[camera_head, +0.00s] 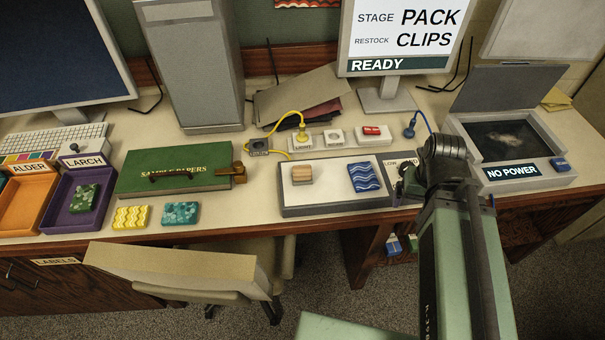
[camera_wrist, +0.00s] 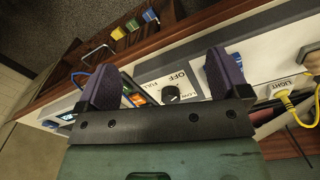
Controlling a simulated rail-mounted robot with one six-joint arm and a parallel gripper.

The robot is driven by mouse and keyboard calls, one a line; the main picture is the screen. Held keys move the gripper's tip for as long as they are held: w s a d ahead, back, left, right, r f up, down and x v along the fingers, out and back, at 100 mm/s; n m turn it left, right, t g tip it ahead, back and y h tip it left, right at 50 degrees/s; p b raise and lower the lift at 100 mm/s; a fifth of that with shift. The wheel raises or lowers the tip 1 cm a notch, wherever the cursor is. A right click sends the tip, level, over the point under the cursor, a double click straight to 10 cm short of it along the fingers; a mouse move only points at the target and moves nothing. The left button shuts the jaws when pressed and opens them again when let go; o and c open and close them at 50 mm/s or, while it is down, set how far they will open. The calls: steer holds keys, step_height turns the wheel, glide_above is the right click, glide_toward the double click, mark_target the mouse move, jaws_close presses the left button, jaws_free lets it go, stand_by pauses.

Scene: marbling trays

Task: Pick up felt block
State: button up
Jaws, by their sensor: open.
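In the head view my gripper is right of the tan block, mostly hidden by my arm.
A green sample-papers box (camera_head: 175,171), yellow (camera_head: 131,217) and teal (camera_head: 181,213) patterned pieces, and a purple LARCH tray (camera_head: 62,217) lie left. Plugs and yellow cable (camera_head: 283,119) stand behind the unit. A NO POWER unit (camera_head: 513,172) stands right. A chair (camera_head: 175,270) is in front.

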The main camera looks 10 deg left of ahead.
steer(key=w+a+n, duration=0.2)
steer(key=a, duration=0.5)
steer(key=w+a+n, duration=0.1)
steer(key=w+a, duration=0.2)
steer(key=a, duration=0.3)
steer(key=n+p, duration=0.1)
glide_toward(302, 168)
steer(key=shift+s+a+f, duration=0.1)
steer(key=shift+a+f, duration=0.45)
steer(key=shift+a, duration=0.1)
steer(key=shift+d+f, duration=0.2)
steer(key=shift+d, duration=0.3)
step_height(302, 168, down, 6)
steer(key=b, duration=0.5)
steer(key=shift+r+b, duration=0.25)
steer(key=shift+b, duration=0.15)
step_height(302, 168, down, 5)
steer(key=b, duration=0.5)
steer(key=shift+d+f, duration=0.15)
steer(key=shift+f, duration=0.05)
steer(key=shift+r, duration=0.25)
steer(key=c, duration=1)
steer(key=shift+c, duration=0.2)
